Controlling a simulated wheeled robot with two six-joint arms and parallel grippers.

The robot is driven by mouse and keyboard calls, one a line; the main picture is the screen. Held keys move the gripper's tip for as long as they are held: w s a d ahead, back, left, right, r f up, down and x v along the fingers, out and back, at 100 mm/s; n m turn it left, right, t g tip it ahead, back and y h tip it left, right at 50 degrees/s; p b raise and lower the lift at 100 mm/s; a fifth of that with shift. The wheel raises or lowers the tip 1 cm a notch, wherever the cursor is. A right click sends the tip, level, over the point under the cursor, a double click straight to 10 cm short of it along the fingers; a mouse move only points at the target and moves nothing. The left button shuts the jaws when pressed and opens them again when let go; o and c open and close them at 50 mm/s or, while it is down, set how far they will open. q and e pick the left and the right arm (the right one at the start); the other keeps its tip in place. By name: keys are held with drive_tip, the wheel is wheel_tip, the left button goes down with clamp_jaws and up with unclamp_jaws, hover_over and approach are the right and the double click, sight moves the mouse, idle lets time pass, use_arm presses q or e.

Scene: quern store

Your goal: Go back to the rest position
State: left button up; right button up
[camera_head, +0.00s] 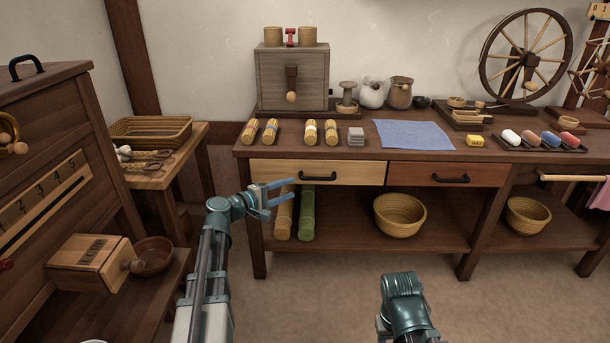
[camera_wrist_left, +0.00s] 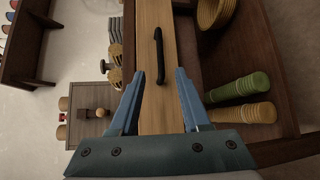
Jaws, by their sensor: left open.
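My left gripper (camera_head: 282,190) is open and empty in front of the table, near the left end of the light wooden drawer (camera_head: 318,173). In the left wrist view its two blue fingers (camera_wrist_left: 162,96) are apart, with the drawer front (camera_wrist_left: 150,30) and its black handle (camera_wrist_left: 159,55) beyond them. Both drawers look shut. My right arm (camera_head: 405,305) shows at the bottom of the head view; its gripper is not visible.
The table (camera_head: 345,155) bears several bundles, a grey stack (camera_head: 356,136), a blue cloth (camera_head: 412,134) and a spinning wheel (camera_head: 525,55). Rolls (camera_head: 306,213) and baskets (camera_head: 400,214) lie on the lower shelf. A wooden cabinet (camera_head: 50,130) stands at left. The floor between is clear.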

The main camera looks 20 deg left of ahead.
use_arm(q)
drive_tip(key=s+d+f+m+g+p, duration=0.2)
drive_tip(key=s+d+f+m+g, duration=0.15)
drive_tip(key=d, duration=0.45)
drive_tip(key=s+d+f+m+g+p, duration=0.1)
drive_tip(key=s+d+f+m+g, duration=0.15)
drive_tip(key=s+d, duration=0.35)
drive_tip(key=s+d+f+m+g+p, duration=0.2)
drive_tip(key=s+d+m+g, duration=0.2)
drive_tip(key=d, duration=0.5)
drive_tip(key=s+d+f+m+g+y+p, duration=0.2)
drive_tip(key=s+m+g+y+p, duration=0.25)
drive_tip(key=s+m+y, duration=0.75)
drive_tip(key=s+r+n+h+p, duration=0.2)
drive_tip(key=s+r+n+p, duration=0.1)
drive_tip(key=r+p, duration=3.4)
drive_tip(key=shift+a+r+n+h, duration=0.3)
drive_tip(key=shift+r+n+h, duration=0.1)
drive_tip(key=shift+r+n, duration=0.3)
drive_tip(key=shift+s+f, duration=0.1)
